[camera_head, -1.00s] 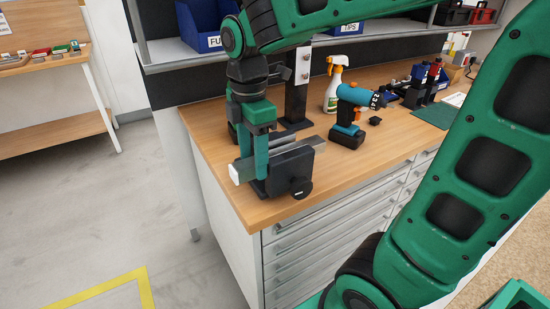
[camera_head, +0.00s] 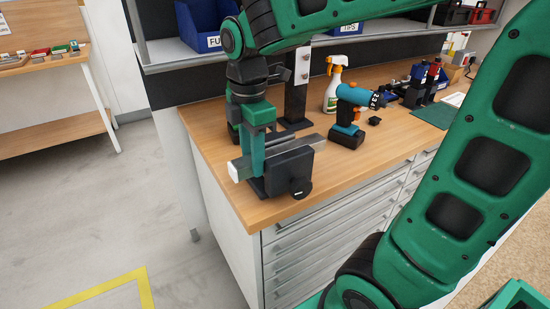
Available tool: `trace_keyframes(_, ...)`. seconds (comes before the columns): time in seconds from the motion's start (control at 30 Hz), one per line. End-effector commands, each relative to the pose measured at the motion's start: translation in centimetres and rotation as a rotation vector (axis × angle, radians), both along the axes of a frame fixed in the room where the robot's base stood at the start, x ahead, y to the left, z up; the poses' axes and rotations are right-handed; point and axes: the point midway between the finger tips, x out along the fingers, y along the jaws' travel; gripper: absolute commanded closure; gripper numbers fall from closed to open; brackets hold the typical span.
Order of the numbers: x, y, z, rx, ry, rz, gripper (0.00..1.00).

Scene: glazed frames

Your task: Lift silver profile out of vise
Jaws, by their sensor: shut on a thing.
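The silver profile (camera_head: 240,169) is a pale metal bar lying across the dark grey vise (camera_head: 288,170) at the near left corner of the wooden workbench. Its left end sticks out past the vise. My gripper (camera_head: 256,164) points down from above, with its green fingers around the profile beside the vise. It is shut on the profile. The profile appears to be still at the level of the vise jaws. Part of it is hidden by my fingers and by the vise.
A blue cordless drill (camera_head: 350,114) and a spray bottle (camera_head: 334,90) stand right of the vise on the workbench (camera_head: 375,155). A black upright post (camera_head: 296,100) stands just behind my gripper. A shelf (camera_head: 390,38) with blue bins (camera_head: 205,22) runs above.

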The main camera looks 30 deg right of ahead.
Motion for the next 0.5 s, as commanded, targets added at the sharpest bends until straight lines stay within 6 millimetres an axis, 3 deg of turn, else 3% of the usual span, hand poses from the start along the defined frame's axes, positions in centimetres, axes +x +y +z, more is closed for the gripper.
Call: trace_keyframes(0.5, 0.0, 0.0, 2.3, 0.000, -0.003, 0.001, 1.00)
